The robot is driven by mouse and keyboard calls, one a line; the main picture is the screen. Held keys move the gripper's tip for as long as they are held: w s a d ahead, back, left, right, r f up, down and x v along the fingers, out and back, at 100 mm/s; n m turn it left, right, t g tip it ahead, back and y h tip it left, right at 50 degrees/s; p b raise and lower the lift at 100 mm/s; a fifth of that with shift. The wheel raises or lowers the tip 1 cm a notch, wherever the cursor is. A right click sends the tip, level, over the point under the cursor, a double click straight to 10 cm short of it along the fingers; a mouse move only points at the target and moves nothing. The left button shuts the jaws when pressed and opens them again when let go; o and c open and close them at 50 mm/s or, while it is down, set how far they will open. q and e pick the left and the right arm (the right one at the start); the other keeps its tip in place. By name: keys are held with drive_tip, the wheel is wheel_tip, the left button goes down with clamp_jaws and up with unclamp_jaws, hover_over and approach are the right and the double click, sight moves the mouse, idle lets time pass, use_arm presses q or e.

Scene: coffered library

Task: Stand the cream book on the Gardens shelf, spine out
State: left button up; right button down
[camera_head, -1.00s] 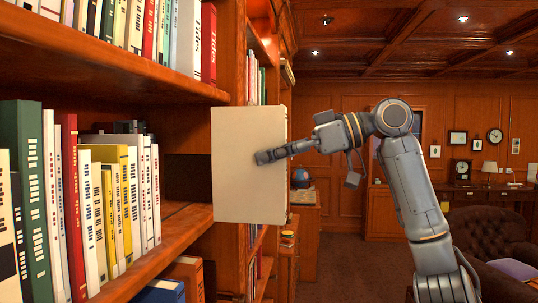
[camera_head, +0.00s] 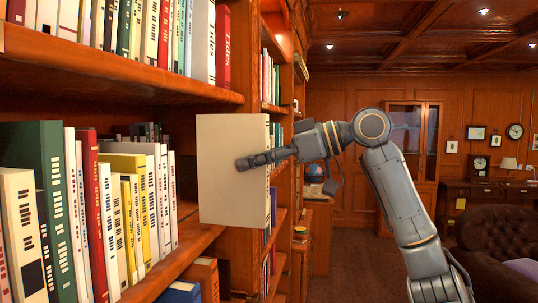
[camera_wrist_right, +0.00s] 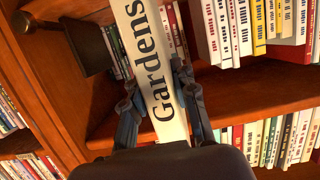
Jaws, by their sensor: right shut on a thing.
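The cream book (camera_head: 225,185) is upright at the right end of the middle shelf's gap, its broad cover toward my head camera. My right gripper (camera_head: 255,161) is shut on it near its right edge. In the right wrist view, the cream book's spine (camera_wrist_right: 150,60) reads "Gardens" and faces my wrist, between the fingers of my right gripper (camera_wrist_right: 160,85). The book's far edge overlaps the shelf opening; how deep it reaches in is hidden. The middle shelf (camera_head: 190,240) has a row of books at its left. My left gripper is not in view.
A dark block (camera_wrist_right: 90,45) shows on the shelf beside the cream book in the wrist view. Wooden uprights and the shelf above (camera_head: 110,75) bound the gap.

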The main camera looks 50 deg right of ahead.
sight(203, 167)
drive_tip(key=w, duration=0.1)
drive_tip(key=w+a+p, duration=0.1)
drive_tip(key=w, duration=0.1)
drive_tip(key=w+a+p, duration=0.1)
drive_tip(key=shift+w+a, duration=0.15)
drive_tip(key=w+p, duration=0.1)
drive_tip(key=w+a+p, duration=0.1)
drive_tip(key=w, duration=0.1)
drive_tip(key=w+a+p, duration=0.1)
drive_tip(key=p, duration=0.1)
drive_tip(key=shift+w+a, duration=0.25)
drive_tip(key=shift+w, duration=0.15)
drive_tip(key=shift+p+x, duration=0.5)
drive_tip(key=shift+x, duration=0.35)
drive_tip(key=shift+f+b, duration=0.55)
drive_tip(key=shift+f, duration=0.05)
drive_tip(key=c, duration=1)
unclamp_jaws()
drive_tip(key=shift+f, duration=0.1)
drive_tip(key=shift+s+d, duration=0.25)
drive_tip(key=shift+s, duration=0.05)
drive_tip(key=v, duration=1.1)
drive_tip(key=shift+s+r, duration=0.25)
drive_tip(key=shift+r, duration=0.05)
